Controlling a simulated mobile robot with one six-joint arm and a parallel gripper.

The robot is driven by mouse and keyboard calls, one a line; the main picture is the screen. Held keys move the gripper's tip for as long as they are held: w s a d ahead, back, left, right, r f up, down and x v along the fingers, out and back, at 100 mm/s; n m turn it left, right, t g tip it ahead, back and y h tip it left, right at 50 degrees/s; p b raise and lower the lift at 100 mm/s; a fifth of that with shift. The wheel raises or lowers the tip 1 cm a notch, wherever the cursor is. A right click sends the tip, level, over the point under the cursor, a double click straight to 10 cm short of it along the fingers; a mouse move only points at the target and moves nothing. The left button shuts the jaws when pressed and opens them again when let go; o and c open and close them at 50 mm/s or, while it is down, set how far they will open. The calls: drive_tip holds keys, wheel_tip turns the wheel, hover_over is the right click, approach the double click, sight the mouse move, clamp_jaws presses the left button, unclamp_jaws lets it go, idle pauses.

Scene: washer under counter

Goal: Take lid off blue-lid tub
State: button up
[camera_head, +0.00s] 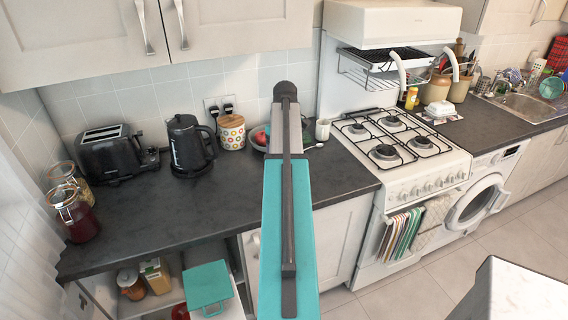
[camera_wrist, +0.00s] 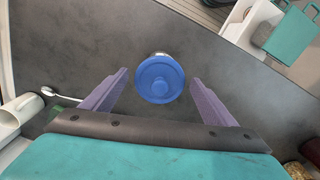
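The blue-lid tub (camera_wrist: 160,79) shows in the wrist view from above, with its round blue lid and raised centre knob facing the camera. A thin pale rim of the tub's body shows at the lid's top edge. The tub stands on the dark worktop. My gripper (camera_wrist: 159,76) is open, with one purple finger to the left of the lid and one to the right. Clear gaps show between the lid and both fingers, and nothing is held. In the head view my own arm covers the middle of the worktop, and neither the tub nor the fingers can be seen there.
A white mug (camera_wrist: 18,112) and a spoon (camera_wrist: 66,97) lie left of the tub. A black kettle (camera_head: 189,146), a toaster (camera_head: 108,153), glass jars (camera_head: 75,215) and a gas hob (camera_head: 385,140) stand around. A teal box (camera_head: 208,284) sits in the open cupboard below.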

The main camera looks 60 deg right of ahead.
drive_tip(key=c, duration=0.8)
drive_tip(key=shift+r, duration=0.25)
drive_tip(key=shift+r+b, duration=0.9)
drive_tip(key=shift+r, duration=0.6)
drive_tip(key=s+d+b, duration=0.1)
drive_tip(key=s+d, duration=0.1)
drive_tip(key=s, duration=0.3)
drive_tip(key=s+d+r+b, duration=0.1)
drive_tip(key=s+b, duration=0.1)
drive_tip(key=s, duration=0.3)
drive_tip(key=s+d+b, duration=0.1)
drive_tip(key=s+d, duration=0.1)
drive_tip(key=s, duration=0.3)
drive_tip(key=shift+d+r+b, duration=0.3)
drive_tip(key=shift+b, duration=0.1)
